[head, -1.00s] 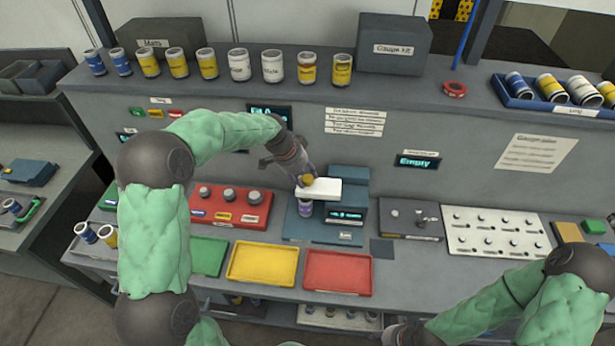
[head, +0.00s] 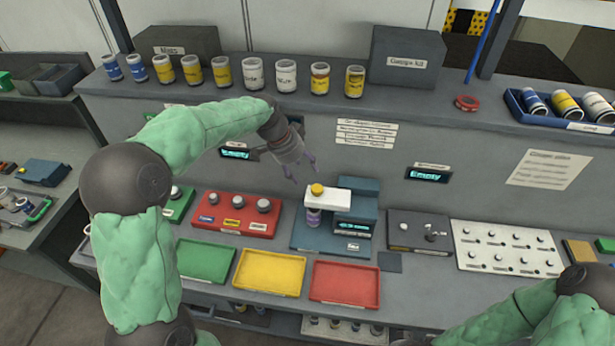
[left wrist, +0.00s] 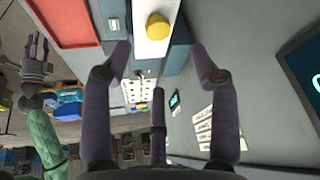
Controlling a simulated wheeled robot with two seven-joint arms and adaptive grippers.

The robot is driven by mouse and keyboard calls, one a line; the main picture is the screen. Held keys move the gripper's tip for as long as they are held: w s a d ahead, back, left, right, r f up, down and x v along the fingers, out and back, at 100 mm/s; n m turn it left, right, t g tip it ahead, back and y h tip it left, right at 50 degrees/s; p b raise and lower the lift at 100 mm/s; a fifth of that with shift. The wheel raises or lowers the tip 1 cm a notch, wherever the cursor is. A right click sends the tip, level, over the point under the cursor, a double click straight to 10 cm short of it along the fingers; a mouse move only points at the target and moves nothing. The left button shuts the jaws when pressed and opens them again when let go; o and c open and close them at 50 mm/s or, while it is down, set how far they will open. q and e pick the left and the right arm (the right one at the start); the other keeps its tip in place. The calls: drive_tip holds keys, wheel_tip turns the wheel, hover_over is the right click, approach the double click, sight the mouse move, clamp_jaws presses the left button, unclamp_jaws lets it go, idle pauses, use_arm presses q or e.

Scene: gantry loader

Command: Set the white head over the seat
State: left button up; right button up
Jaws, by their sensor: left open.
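The white head (head: 328,199) is a flat white block with a yellow knob (head: 317,189) on top, on the blue-grey machine (head: 349,188) in mid-bench. Its left end is above a small purple-banded can (head: 313,217) standing on the machine's base; the seat under the can is hidden. My left gripper (head: 302,170) is open and empty, up and left of the knob, apart from it. The left wrist view shows the knob (left wrist: 158,26) and head (left wrist: 148,48) beyond the open fingers. My right gripper (left wrist: 36,60) shows small in that view; its opening is unclear.
A red block with grey knobs (head: 236,222) stands left of the machine. Green, yellow (head: 269,288) and red (head: 345,298) trays lie in front. A grey unit (head: 419,250) and white peg board (head: 508,268) are on the right. Cans line the shelf above.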

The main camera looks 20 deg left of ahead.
use_arm(q)
drive_tip(key=shift+v, duration=1.15)
